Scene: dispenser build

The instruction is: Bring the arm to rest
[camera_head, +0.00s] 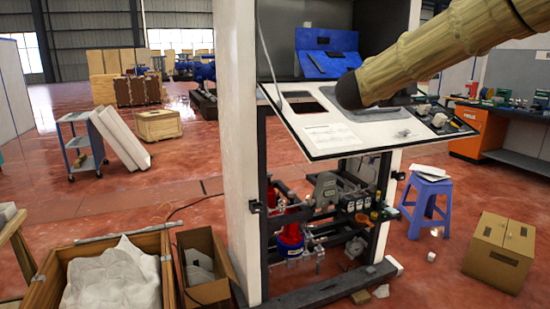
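My arm (440,48), in a tan ribbed cover, comes in from the top right corner. It slopes down to the left and ends in a dark rounded part in front of the dispenser's tilted panel. No gripper fingers show, so I cannot see my gripper. The dispenser has a tall white frame (238,150). Its white panel (330,135) is swung out and slopes forward, with dark cut-outs in it. Whether my arm touches the panel I cannot tell. A blue part (326,64) sits inside the upper bay behind the panel.
Red and grey pump parts (291,240) fill the open lower bay. A blue stool (427,203) and a cardboard box (499,252) stand at right. A wooden crate (42,285) and an open carton (190,240) stand at front left. Red floor is clear beyond them, before a trolley (81,145).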

